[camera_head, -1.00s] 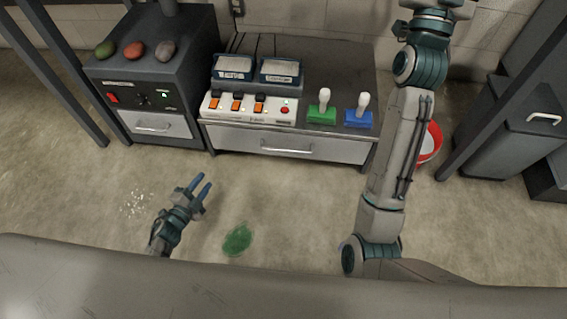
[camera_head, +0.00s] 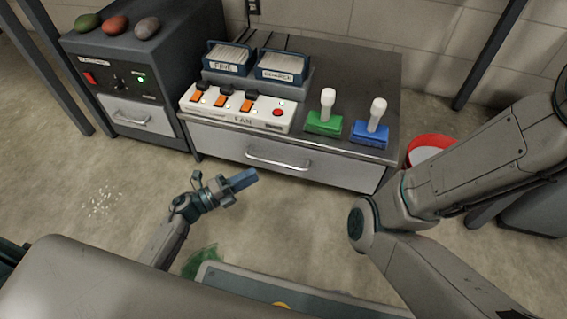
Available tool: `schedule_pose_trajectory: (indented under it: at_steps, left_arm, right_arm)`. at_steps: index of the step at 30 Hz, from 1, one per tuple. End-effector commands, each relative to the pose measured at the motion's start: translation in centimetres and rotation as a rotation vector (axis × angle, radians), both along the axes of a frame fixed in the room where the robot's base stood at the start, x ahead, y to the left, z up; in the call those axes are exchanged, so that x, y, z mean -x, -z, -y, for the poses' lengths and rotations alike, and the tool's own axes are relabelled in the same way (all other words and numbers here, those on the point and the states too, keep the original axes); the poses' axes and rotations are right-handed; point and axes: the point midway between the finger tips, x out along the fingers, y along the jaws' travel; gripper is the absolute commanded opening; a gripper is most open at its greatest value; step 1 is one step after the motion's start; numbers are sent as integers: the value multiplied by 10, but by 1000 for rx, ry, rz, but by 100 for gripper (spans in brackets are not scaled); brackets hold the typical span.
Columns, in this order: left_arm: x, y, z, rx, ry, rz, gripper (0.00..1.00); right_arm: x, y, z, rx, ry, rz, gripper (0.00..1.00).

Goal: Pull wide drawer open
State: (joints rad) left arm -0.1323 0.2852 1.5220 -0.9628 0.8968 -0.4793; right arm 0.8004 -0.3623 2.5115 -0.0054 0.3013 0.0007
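The wide drawer (camera_head: 225,142) is a pale front under the dark-topped bench, with a metal bar handle (camera_head: 277,162) at its middle. It looks shut, its front flush with the bench. My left gripper (camera_head: 241,182) is in front of the drawer, below and left of the handle in the picture, apart from it. Its blue fingers point right and overlap in this view, so any gap between them is hidden. Nothing shows in them. My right arm crosses the right side; its gripper is outside the picture.
A dark cabinet with a smaller drawer (camera_head: 140,116) adjoins at left. A red-rimmed bucket (camera_head: 428,146) stands at right. Floor before the drawer is clear.

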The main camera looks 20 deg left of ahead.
Motion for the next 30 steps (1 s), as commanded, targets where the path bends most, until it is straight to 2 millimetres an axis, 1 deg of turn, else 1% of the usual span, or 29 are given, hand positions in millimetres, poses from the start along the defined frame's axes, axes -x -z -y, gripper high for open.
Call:
schedule_pose_trajectory:
  at_steps: [1,3,9,12,18,26,27,29,30]
  left_arm:
    - [-7,0,8,3,0,6,32]
    - [-17,-1,18,4,-1,5,32]
    - [-42,-6,45,4,-2,5,32]
    - [-51,-8,55,3,-2,3,32]
    - [-60,-12,65,3,-3,1,32]
    - [-61,-12,66,1,-3,-1,32]
    - [-61,-12,66,1,-3,-1,29]
    - [-61,-12,66,1,-3,-1,17]
    - [-61,-12,66,1,-3,-1,9]
  right_arm:
    - [0,7,0,0,0,-1,36]
    - [-1,13,0,0,0,-2,36]
    - [-1,27,0,2,-3,-3,36]
    - [-1,32,0,2,-3,-4,36]
    - [-2,36,0,2,-4,-5,36]
    - [-2,35,0,2,-4,-5,36]
    - [-2,35,0,2,-4,-5,36]
    - [-2,35,0,2,-4,-5,36]
    - [-2,35,0,2,-4,-5,36]
